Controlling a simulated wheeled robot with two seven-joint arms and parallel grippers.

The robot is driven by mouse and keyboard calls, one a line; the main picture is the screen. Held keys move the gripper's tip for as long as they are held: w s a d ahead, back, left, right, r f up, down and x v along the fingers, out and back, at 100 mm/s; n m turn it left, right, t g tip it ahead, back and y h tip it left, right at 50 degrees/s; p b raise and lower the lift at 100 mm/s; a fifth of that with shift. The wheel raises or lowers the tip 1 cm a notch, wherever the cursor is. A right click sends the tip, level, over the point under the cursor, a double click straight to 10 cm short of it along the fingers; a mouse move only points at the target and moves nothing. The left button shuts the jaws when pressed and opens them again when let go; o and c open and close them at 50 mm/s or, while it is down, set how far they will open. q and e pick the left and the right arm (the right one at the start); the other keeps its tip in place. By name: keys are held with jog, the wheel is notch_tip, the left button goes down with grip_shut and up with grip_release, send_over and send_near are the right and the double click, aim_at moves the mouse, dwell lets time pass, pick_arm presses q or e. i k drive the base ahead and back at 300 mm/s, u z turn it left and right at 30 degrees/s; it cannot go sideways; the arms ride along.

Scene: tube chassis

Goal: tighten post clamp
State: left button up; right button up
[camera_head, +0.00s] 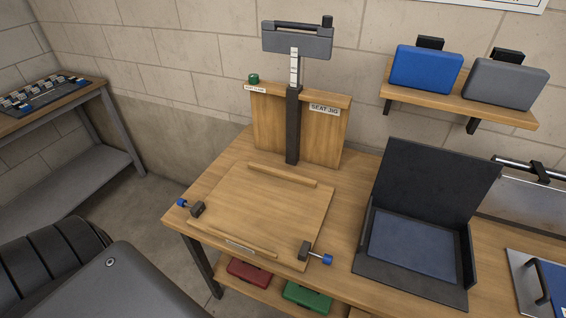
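A dark upright post (293,130) stands at the front of the wooden seat jig (268,128), which has a "SEAT JIG" label. A white scaled strip (294,68) shows on the post's upper part, and a grey block with a black bar (297,41) sits on top. A green knob (253,79) stands on the jig's left top edge, above a small white label too small to read surely. How tight the clamp is cannot be seen. Neither of my grippers is in view.
A wooden board (262,212) with blue-knobbed clamps (197,208) (306,250) lies before the jig. An open black case (420,240) with a blue pad is to its right. Blue (426,69) and grey cases (505,84) sit on a wall shelf. A side table (50,108) is left.

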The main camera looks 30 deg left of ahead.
aim_at(253, 79)
jog(key=z, duration=1.65)
jog(key=k, duration=1.3)
jog(key=u, duration=1.3)
jog(key=i, duration=0.5)
jog(key=u, duration=0.1)
